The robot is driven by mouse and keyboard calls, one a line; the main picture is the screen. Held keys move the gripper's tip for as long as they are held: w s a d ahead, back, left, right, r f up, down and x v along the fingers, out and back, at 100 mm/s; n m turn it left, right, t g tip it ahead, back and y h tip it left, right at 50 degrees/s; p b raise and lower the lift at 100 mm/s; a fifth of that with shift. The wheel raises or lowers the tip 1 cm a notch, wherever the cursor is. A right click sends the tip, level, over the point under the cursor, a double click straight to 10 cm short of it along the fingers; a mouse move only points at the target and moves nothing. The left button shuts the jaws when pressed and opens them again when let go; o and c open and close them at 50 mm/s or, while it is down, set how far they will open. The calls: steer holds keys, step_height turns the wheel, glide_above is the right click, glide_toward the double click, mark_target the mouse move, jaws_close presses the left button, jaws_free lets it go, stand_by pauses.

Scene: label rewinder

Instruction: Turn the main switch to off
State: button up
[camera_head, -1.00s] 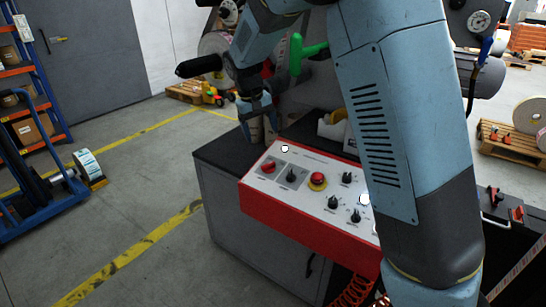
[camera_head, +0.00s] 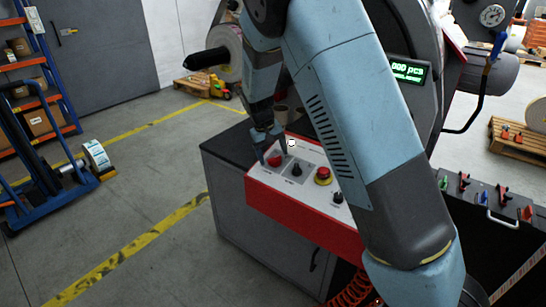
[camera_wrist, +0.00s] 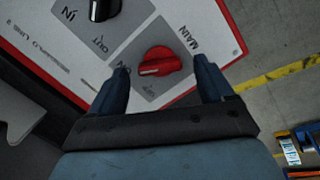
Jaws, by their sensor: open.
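The main switch is a red rotary knob (camera_wrist: 160,62) on a grey plate, with "MAIN" printed beside it in the wrist view. It also shows in the head view as a small red knob (camera_head: 275,160) at the left end of the white panel. My gripper (camera_head: 272,146) is over that end of the panel, pointing down. In the wrist view the two fingers of my gripper (camera_wrist: 162,85) are apart, one on each side of the red knob, with gaps between. Nothing is between them but the knob. Whether the fingertips reach knob height is unclear.
The red-edged control panel (camera_head: 262,187) carries a black knob (camera_head: 297,169) and a red button on a yellow ring (camera_head: 323,174) right of the switch. Open floor lies left of the cabinet.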

steer(key=shift+x, duration=0.85)
steer(key=c, duration=1)
